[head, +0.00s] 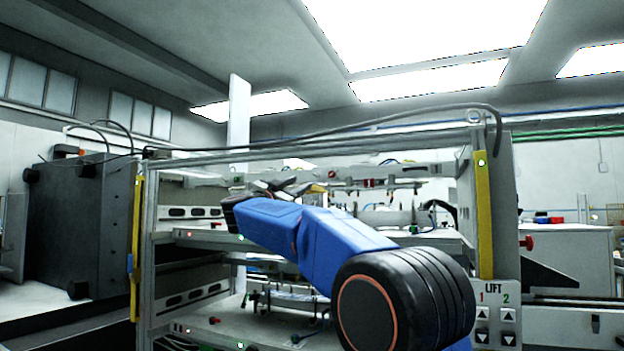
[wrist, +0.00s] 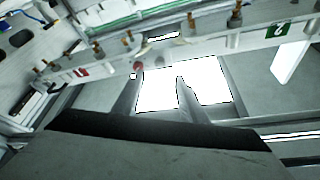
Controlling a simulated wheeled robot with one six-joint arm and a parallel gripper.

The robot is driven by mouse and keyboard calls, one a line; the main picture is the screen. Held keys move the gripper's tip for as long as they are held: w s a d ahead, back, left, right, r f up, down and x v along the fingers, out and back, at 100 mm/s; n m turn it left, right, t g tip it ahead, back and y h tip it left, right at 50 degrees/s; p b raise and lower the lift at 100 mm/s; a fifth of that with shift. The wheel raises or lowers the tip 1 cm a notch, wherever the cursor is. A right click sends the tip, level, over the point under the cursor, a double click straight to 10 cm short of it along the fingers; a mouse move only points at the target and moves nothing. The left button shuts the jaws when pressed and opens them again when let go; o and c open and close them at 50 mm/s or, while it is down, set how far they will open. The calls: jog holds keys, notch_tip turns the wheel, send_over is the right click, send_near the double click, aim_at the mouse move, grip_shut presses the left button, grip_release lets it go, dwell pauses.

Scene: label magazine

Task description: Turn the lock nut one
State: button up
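In the wrist view my gripper (wrist: 160,82) points up at a pale rail (wrist: 210,42). Its two grey fingers stand apart, with bright ceiling light between them and nothing held. Several brass-coloured threaded fittings (wrist: 127,40) sit along the rail. A red label (wrist: 80,72) is at the rail's left and a green label marked 2 (wrist: 278,30) at its right. A reddish round part (wrist: 138,66) shows just beyond the left finger. I cannot tell which fitting is lock nut one. In the head view my blue arm reaches into the rack, and the gripper is hard to make out.
The metal rack frame (head: 147,250) has yellow strips (head: 485,215) on its posts, with shelves close below and around my arm. A lift panel (head: 495,312) is at the right post. A dark cabinet (head: 85,225) stands left. Cables (head: 400,120) run over the top.

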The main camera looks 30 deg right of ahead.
aim_at(315, 175)
jog(key=x, duration=0.9)
grip_shut()
